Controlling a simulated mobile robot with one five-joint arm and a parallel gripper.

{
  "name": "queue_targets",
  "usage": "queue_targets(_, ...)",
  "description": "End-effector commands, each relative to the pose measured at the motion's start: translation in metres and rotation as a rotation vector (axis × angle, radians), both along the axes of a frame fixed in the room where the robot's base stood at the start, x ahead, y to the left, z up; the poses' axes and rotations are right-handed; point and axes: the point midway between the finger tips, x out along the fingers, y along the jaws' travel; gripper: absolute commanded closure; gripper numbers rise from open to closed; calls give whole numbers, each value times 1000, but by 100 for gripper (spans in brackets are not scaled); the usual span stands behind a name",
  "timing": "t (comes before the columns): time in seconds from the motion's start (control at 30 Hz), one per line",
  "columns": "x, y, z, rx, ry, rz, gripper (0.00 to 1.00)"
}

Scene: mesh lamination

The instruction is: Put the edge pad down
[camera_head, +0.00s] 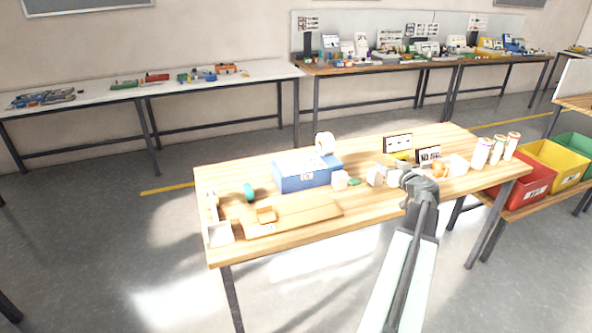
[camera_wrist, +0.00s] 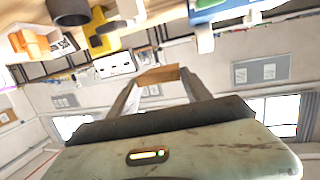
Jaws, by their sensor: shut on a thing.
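My gripper (camera_head: 418,186) is over the right half of the wooden workbench (camera_head: 355,213) in the head view. In the wrist view my gripper (camera_wrist: 158,84) is shut on a small tan-brown block, which I take to be the edge pad (camera_wrist: 159,75). The pad spans the gap between the two fingertips. In the head view I cannot make out the pad at the gripper. A tan board (camera_head: 305,213) lies flat on the left of the bench, with a small orange-tan piece (camera_head: 266,214) on it.
A blue box (camera_head: 307,174), white roll (camera_head: 325,143), teal roll (camera_head: 249,192) and white blocks (camera_head: 340,180) stand on the bench. Small signs (camera_head: 428,156), an orange item (camera_head: 440,168) and several tubs (camera_head: 482,153) crowd its right. Red (camera_head: 529,182) and yellow (camera_head: 556,163) bins stand beyond.

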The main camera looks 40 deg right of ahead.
Motion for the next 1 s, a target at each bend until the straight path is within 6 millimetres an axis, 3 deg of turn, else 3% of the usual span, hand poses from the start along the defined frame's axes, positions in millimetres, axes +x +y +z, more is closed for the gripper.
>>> queue_targets(0.27, 0, 0, -3, 0, 0, 0, 82)
queue_targets(0.37, 0, 0, -13, 0, 0, 0, 82)
queue_targets(0.8, 1, 0, -128, 0, 0, 1, 82)
queue_targets(0.9, 0, 0, -141, 0, 0, 1, 82)
queue_targets(1.0, 1, 0, -140, 0, 0, 1, 82)
